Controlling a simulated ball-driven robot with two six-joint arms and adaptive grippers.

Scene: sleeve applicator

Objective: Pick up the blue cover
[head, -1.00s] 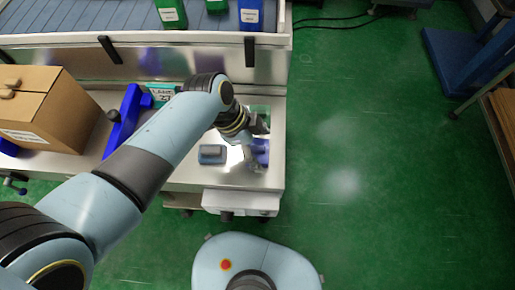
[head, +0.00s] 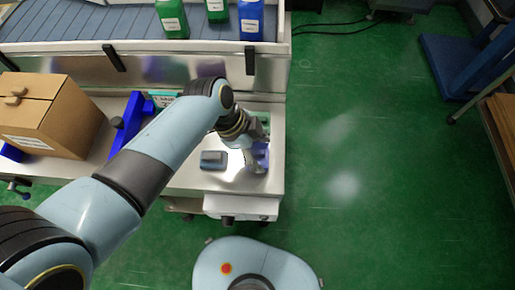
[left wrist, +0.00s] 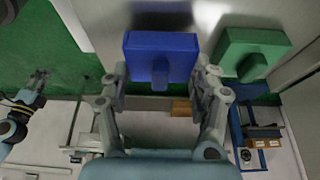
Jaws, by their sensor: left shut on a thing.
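The blue cover (left wrist: 160,58) is a square block with a raised knob, seen in the left wrist view. My left gripper (left wrist: 162,75) has one finger on each side of it and is shut on it. In the head view, my left gripper (head: 257,146) is over the right end of the bench, and the blue cover (head: 261,157) shows partly behind its fingers. I cannot tell whether the cover is clear of the surface beneath. An arm of mine with a small, dark right gripper (left wrist: 38,80) shows at the left of the wrist view; its jaws are too small to read.
A similar green cover (left wrist: 252,52) is to the right of the blue one. A grey-blue block (head: 213,160) lies on the bench left of my gripper. A cardboard box (head: 45,115) and a blue stand (head: 125,125) are farther left.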

